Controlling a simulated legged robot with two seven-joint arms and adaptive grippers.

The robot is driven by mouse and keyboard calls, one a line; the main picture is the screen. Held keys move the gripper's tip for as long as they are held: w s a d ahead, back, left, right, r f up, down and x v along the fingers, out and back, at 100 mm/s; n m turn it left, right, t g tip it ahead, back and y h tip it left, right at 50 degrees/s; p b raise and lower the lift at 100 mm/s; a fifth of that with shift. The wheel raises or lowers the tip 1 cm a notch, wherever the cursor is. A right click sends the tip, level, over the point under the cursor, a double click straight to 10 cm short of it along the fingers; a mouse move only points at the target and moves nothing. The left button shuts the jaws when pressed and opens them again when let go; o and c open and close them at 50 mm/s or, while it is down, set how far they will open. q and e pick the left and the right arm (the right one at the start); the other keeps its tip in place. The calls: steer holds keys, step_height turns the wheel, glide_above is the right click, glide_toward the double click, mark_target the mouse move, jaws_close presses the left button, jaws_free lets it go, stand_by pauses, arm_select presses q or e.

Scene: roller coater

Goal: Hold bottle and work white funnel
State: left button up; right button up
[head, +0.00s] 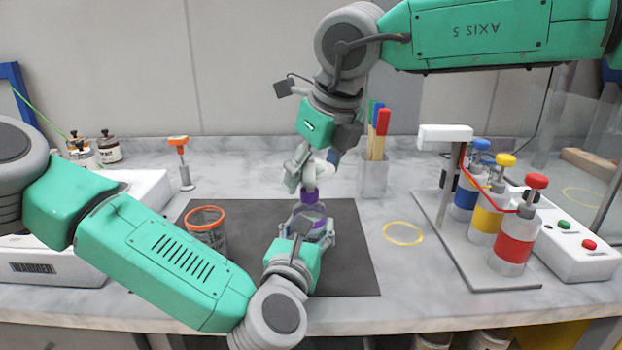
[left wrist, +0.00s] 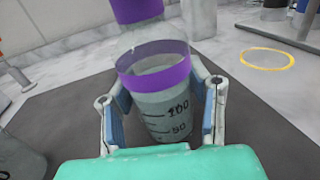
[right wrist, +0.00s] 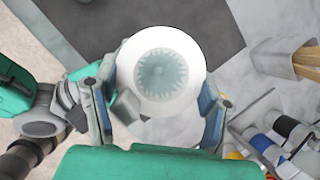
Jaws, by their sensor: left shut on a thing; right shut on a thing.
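A clear bottle (head: 303,222) with purple bands stands upright over the dark mat. My left gripper (head: 303,238) is shut on its lower body; in the left wrist view the bottle (left wrist: 160,112) shows volume marks between the two fingers. The white funnel (head: 320,169) is directly above the purple bottle neck (head: 310,196). My right gripper (head: 312,172) is shut on the funnel from above. In the right wrist view the funnel (right wrist: 125,72) is a round white rim with a toothed grey-green centre. Whether the funnel's lower end is seated on the neck is hidden.
An orange-rimmed beaker (head: 206,214) stands left of the bottle on the dark mat (head: 350,262). A yellow ring (head: 403,233) lies to the right.

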step_height(320, 180, up, 9)
steer(key=shift+r, duration=0.1)
arm_select(q)
steer(key=o, duration=1.2)
steer(key=shift+c, duration=0.2)
steer(key=shift+s, duration=0.1)
